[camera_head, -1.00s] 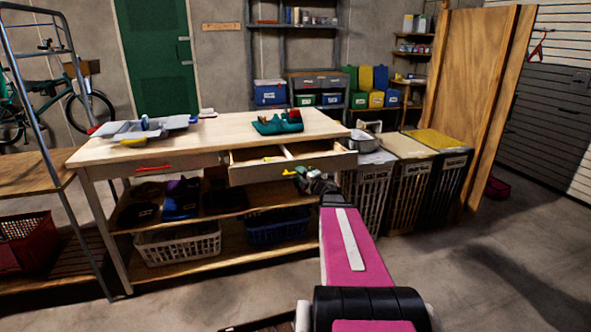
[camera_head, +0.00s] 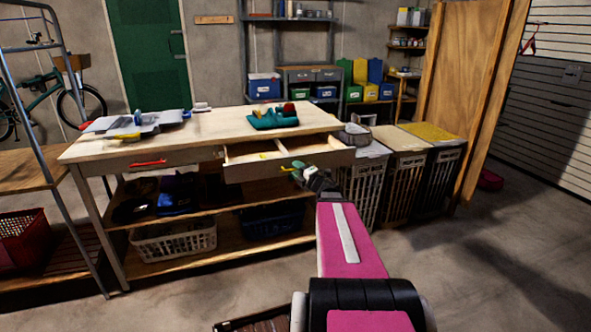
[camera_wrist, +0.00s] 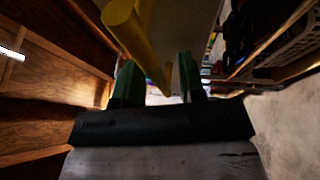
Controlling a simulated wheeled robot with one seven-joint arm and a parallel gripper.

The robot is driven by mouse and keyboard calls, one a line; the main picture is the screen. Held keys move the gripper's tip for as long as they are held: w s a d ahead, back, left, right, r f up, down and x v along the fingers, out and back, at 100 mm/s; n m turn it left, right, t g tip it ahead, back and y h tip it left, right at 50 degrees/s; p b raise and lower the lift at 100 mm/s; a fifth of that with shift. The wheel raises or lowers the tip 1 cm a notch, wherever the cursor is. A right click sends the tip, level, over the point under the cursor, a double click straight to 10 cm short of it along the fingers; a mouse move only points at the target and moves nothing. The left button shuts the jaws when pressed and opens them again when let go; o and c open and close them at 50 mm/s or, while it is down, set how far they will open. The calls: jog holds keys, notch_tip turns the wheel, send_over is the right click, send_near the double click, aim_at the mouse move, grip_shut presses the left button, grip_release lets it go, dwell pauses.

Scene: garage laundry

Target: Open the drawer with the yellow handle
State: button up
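The right-hand drawer (camera_head: 240,172) of the wooden workbench stands pulled out, and its divided inside shows from above. The yellow handle shows large in the wrist view (camera_wrist: 133,28), running down to the space between my green fingers. In the head view it is mostly hidden at the drawer front. My gripper (camera_head: 298,170) is at that drawer front, right of its middle. In the wrist view my gripper (camera_wrist: 157,76) has its fingers apart, with a clear gap. I see no firm grip on the handle.
A shut drawer with a red handle (camera_head: 148,163) sits to the left. A teal object (camera_head: 273,118) and grey trays (camera_head: 135,123) lie on the benchtop (camera_head: 215,124). Baskets (camera_head: 175,242) stand below. Hampers (camera_head: 400,170) stand close on the right. The floor (camera_head: 480,260) at front right is clear.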

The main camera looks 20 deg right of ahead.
jog(key=v, duration=0.9)
jog(key=shift+d+f, duration=0.15)
jog(key=shift+d, duration=0.15)
jog(key=shift+w, duration=0.2)
